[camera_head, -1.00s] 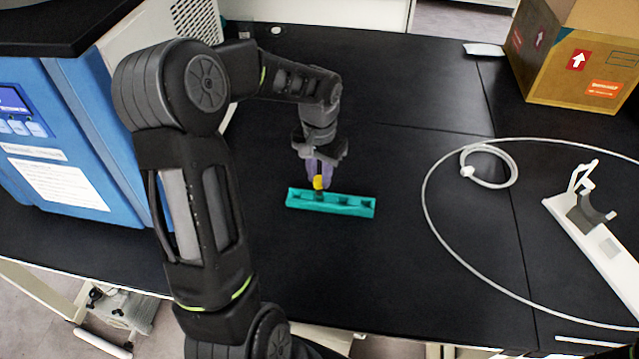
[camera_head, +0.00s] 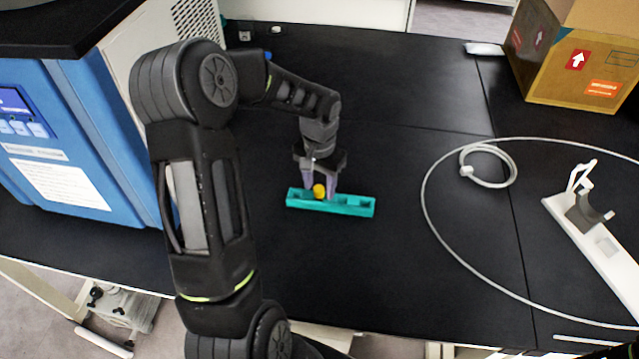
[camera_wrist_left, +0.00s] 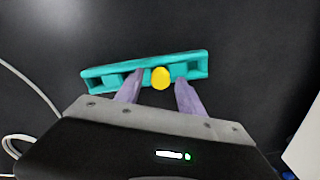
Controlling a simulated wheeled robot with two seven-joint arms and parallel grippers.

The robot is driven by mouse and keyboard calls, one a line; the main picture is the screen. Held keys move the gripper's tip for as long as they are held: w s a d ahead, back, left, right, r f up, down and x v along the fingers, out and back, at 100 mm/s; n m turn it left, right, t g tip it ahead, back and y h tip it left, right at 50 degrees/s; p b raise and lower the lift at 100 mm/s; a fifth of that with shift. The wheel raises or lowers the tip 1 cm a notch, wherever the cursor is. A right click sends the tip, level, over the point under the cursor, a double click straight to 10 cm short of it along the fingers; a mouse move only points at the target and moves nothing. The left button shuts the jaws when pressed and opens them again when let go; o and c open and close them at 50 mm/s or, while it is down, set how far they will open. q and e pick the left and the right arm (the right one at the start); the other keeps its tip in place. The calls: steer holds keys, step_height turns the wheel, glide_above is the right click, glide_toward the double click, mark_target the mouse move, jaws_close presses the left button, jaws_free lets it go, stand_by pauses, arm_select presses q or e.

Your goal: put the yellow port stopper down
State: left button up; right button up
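The yellow port stopper (camera_head: 319,191) sits at the teal rack (camera_head: 348,204), left of its middle in the head view. In the left wrist view the stopper (camera_wrist_left: 160,78) shows as a rounded yellow top against the teal rack (camera_wrist_left: 104,79); its lower part is hidden. My left gripper (camera_head: 320,196) is open, with one purple finger on each side of the stopper. In the left wrist view a gap shows between the stopper and each finger of the left gripper (camera_wrist_left: 158,90). My right gripper is not in view.
The blue freeze dryer (camera_head: 100,130) stands at the left. A white tube (camera_head: 427,205) loops over the black bench at the right, near a white stand (camera_head: 598,240). A cardboard box (camera_head: 570,60) is at the back right. The bench (camera_head: 400,270) in front of the rack is clear.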

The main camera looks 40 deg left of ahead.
mark_target(320, 188)
arm_select(q)
steer(key=shift+r, duration=0.15)
step_height(320, 188, up, 12)
steer(key=b, duration=0.1)
stand_by(0.5)
stand_by(0.4)
